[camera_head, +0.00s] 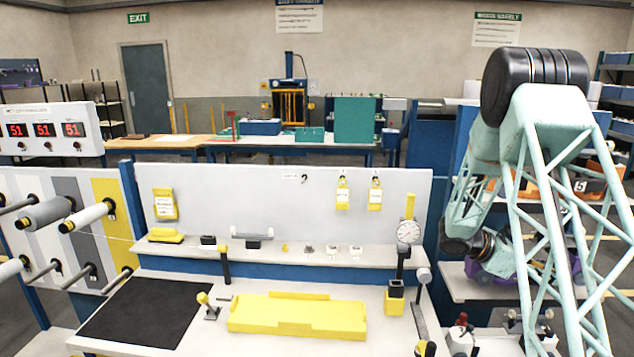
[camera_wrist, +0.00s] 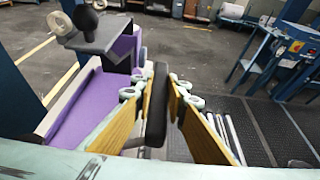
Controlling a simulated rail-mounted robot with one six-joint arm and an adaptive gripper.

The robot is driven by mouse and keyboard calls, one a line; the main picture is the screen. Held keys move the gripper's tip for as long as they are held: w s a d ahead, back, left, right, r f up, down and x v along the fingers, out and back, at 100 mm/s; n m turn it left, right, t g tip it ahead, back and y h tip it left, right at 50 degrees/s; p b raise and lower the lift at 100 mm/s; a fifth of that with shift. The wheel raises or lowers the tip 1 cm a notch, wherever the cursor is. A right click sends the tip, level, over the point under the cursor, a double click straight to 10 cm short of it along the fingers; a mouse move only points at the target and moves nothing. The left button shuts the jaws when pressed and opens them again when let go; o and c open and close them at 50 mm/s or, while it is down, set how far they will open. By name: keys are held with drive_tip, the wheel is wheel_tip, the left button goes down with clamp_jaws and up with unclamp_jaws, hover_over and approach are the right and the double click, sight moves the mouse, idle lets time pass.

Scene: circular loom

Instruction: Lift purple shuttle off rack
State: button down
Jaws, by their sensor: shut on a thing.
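The purple shuttle (camera_wrist: 85,112) fills the left of the wrist view, with a grey top plate, a black knob and pale rollers at its far end. My gripper (camera_wrist: 157,95) has its two tan fingers shut on an upright black bar beside the purple body. A thin rod near the bar's foot runs toward the shuttle. In the head view my gripper is low at the right, largely hidden by my arm, with purple parts of the shuttle (camera_head: 508,285) showing beneath it. I cannot tell whether the shuttle touches the rack.
A pale shelf (camera_head: 470,287) lies left of my gripper. Left of it stands a bench with a yellow tray (camera_head: 298,316), a dial gauge (camera_head: 408,232) and a black mat (camera_head: 145,312). An orange item (camera_head: 592,182) sits behind my arm. The wrist view shows a blue frame (camera_wrist: 300,40) at right.

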drive_tip(key=shift+r, duration=0.6)
drive_tip(key=shift+s, duration=0.1)
drive_tip(key=s+a+r+b, duration=0.1)
drive_tip(key=s+b, duration=0.3)
drive_tip(key=s, duration=1.2)
drive_tip(key=shift+s+a+r, duration=0.2)
drive_tip(key=shift+s+r, duration=0.2)
drive_tip(key=shift+r, duration=0.1)
idle(0.7)
drive_tip(key=shift+a, duration=0.1)
idle(0.3)
